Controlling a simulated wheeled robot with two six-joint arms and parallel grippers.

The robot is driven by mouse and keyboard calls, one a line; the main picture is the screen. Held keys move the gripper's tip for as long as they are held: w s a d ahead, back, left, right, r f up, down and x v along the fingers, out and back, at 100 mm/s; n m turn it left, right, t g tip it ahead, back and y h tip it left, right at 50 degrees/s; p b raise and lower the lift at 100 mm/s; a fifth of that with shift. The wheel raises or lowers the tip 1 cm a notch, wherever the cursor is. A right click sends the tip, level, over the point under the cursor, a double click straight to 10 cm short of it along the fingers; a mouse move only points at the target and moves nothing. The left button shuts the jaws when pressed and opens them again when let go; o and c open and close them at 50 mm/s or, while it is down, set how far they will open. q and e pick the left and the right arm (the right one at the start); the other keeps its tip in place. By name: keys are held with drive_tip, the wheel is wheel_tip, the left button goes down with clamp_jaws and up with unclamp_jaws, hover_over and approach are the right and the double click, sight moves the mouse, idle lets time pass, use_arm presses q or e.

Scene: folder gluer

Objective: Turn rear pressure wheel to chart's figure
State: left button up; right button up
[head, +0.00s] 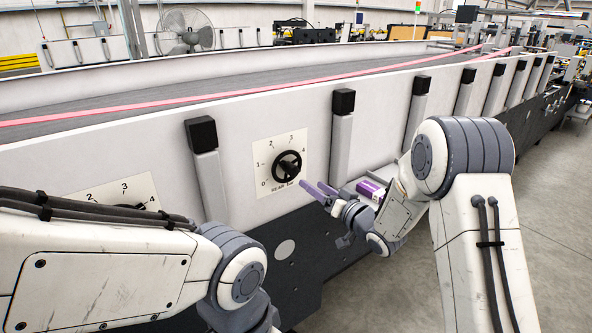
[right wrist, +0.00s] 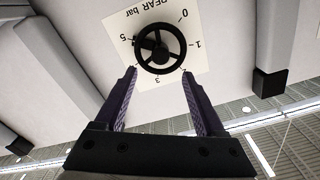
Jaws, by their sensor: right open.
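The rear pressure wheel (head: 288,164) is a small black handwheel on a white scale plate (head: 262,151) marked "REAR bar", on the machine's pale side wall. In the right wrist view the wheel (right wrist: 161,49) appears upside down, with a dark knob on the side near the 5. My right gripper (head: 313,186) has purple fingers and is open and empty, just right of and below the wheel. In the right wrist view the gripper (right wrist: 160,73) has its fingertips either side of the wheel's near edge; I cannot tell whether they touch. My left gripper is out of view.
A second scale plate (head: 139,188) is partly hidden behind my left arm. Black-capped posts (head: 203,150) (head: 342,132) stand either side of the rear wheel. A purple and white object (head: 370,189) shows beside my right forearm. Open floor lies to the right.

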sight(295, 173)
drive_tip(key=p+x, duration=0.3)
drive_tip(key=x, duration=0.5)
drive_tip(key=shift+w+a, duration=0.45)
drive_tip(key=shift+w, duration=0.15)
clamp_jaws()
